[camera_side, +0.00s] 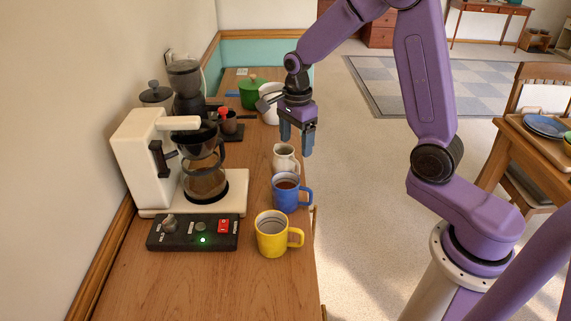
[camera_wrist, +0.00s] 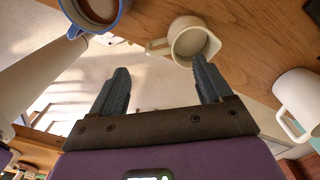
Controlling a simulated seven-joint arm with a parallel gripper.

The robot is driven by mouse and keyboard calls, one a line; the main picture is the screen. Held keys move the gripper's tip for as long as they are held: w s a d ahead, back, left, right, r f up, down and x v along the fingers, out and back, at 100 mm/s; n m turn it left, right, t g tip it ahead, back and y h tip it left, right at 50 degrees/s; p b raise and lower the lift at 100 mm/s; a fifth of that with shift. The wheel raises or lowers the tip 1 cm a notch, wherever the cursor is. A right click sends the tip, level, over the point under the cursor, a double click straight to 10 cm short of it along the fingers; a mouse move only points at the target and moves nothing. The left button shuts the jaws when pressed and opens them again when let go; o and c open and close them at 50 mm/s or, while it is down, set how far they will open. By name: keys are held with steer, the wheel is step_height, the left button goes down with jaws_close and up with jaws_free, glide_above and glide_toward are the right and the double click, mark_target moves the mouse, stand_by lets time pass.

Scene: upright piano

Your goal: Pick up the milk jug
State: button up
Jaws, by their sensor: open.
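The milk jug (camera_side: 285,158) is a small cream jug standing upright on the wooden counter, behind the blue mug. In the wrist view the jug (camera_wrist: 193,41) appears from above near the top middle, with its handle pointing left and its inside visible. My gripper (camera_side: 297,139) is open and empty, fingers pointing down, just above and a little beyond the jug in the side view. In the wrist view my gripper (camera_wrist: 161,67) has its right fingertip close to the jug's rim; the jug is not between the fingers. I cannot tell if they touch.
A blue mug (camera_side: 286,198) with dark drink stands just in front of the jug, and a yellow mug (camera_side: 271,240) is nearer. A white coffee maker (camera_side: 144,160) stands left. A white vessel (camera_side: 271,112) and green pot (camera_side: 250,98) are behind. The counter edge is close on the right.

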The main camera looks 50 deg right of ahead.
mark_target(294, 159)
steer(key=shift+a+f, duration=0.2)
steer(key=shift+f, duration=4.1)
steer(key=shift+w, duration=0.1)
steer(key=c, duration=1.4)
steer(key=shift+r, duration=0.2)
